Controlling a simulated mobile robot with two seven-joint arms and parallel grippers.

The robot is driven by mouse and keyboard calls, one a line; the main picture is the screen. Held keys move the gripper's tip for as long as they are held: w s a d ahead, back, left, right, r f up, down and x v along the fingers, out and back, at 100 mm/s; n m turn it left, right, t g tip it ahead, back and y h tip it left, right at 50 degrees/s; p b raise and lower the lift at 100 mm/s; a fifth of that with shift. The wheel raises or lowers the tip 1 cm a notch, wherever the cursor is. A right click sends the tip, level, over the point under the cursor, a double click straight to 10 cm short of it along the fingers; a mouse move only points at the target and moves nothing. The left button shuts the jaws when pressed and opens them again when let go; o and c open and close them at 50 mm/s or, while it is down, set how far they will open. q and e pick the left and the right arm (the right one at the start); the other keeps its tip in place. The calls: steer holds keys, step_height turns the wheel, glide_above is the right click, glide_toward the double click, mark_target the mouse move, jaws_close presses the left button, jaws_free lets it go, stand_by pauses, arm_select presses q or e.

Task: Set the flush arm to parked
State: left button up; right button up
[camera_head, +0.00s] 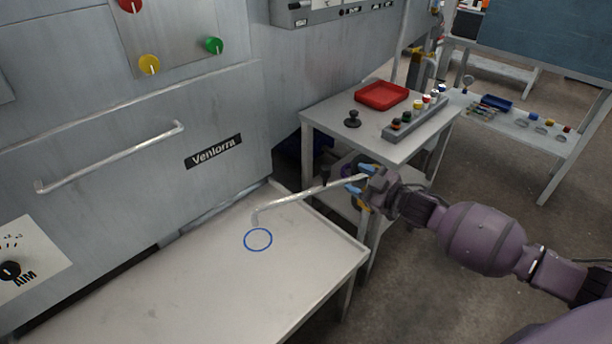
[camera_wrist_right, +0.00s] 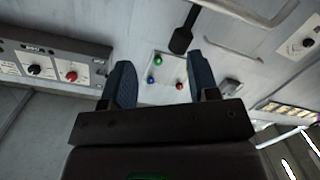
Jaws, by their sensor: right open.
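A thin pale metal arm (camera_head: 300,199), which looks like the flush arm, reaches across the white worktop in the head view. Its left end bends down near a blue ring (camera_head: 258,239) marked on the worktop. Its right end meets my right gripper (camera_head: 360,178), whose blue fingers are apart around or just beside it; I cannot tell which. A dark upright piece (camera_head: 325,172) shows near the rod. In the right wrist view, my right gripper (camera_wrist_right: 160,82) is open, with a dark paddle-shaped piece (camera_wrist_right: 182,40) beyond the fingers. My left gripper is out of view.
A grey machine wall with a long handle (camera_head: 110,158) stands at left. The white worktop (camera_head: 200,285) is otherwise clear.

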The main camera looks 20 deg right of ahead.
mark_target(324, 170)
steer(key=w+a+g+y+b, duration=0.1)
steer(key=w+a+y, duration=0.2)
steer(key=w+a+m+g+y+b, duration=0.1)
steer(key=w+a+y, duration=0.2)
steer(key=shift+w+a+g+y, duration=0.15)
steer(key=shift+w+g+y, duration=0.15)
steer(key=shift+w+g, duration=0.1)
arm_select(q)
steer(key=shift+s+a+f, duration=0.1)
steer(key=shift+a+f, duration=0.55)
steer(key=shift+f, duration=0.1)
arm_select(e)
steer(key=shift+w+a+r, duration=0.15)
steer(key=shift+w+a, duration=0.35)
steer(key=shift+w, duration=0.05)
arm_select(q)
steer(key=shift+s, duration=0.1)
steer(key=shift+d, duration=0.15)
arm_select(e)
jaws_close()
